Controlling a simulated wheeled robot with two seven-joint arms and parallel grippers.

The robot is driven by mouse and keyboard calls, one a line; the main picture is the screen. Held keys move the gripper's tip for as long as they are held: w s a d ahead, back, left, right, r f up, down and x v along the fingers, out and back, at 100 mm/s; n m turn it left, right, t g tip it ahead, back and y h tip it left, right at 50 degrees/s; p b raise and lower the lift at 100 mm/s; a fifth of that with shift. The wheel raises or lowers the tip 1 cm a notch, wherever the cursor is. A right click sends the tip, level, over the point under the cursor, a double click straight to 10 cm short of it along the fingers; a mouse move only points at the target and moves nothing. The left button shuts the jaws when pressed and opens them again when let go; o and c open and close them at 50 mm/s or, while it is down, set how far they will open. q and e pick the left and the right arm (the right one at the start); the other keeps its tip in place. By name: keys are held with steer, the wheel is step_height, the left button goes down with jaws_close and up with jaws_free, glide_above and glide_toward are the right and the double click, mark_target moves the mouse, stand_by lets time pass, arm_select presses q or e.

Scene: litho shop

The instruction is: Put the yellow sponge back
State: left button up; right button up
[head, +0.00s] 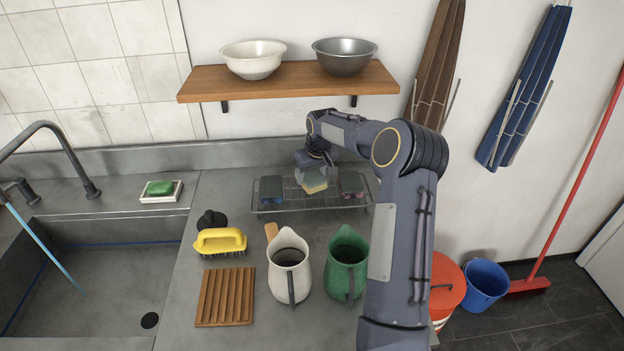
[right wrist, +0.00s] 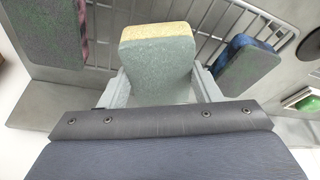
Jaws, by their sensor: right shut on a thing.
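The yellow sponge (head: 314,186) is at the middle of a wire rack (head: 289,207) on the steel counter, under my right gripper (head: 316,176). In the right wrist view the sponge (right wrist: 158,62) shows a green-grey scouring face and a thin yellow edge. My right gripper (right wrist: 157,88) is shut on it, one finger at each side. Rack wires show behind the sponge; I cannot tell whether it touches them. A dark sponge (head: 271,190) is to its left on the rack and another dark sponge (head: 351,184) to its right. My left gripper is not in view.
A yellow brush (head: 220,241), a white jug (head: 289,268) and a green jug (head: 347,262) stand in front of the rack. A wooden slatted board (head: 225,297) lies at front left. Above is a shelf (head: 290,82) with two bowls. The sink (head: 90,285) is at left.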

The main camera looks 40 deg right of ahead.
mark_target(313, 177)
step_height(313, 177, down, 3)
steer(key=shift+r, duration=0.15)
steer(key=shift+f, duration=0.25)
steer(key=o, duration=1.1)
steer(key=shift+r, duration=0.1)
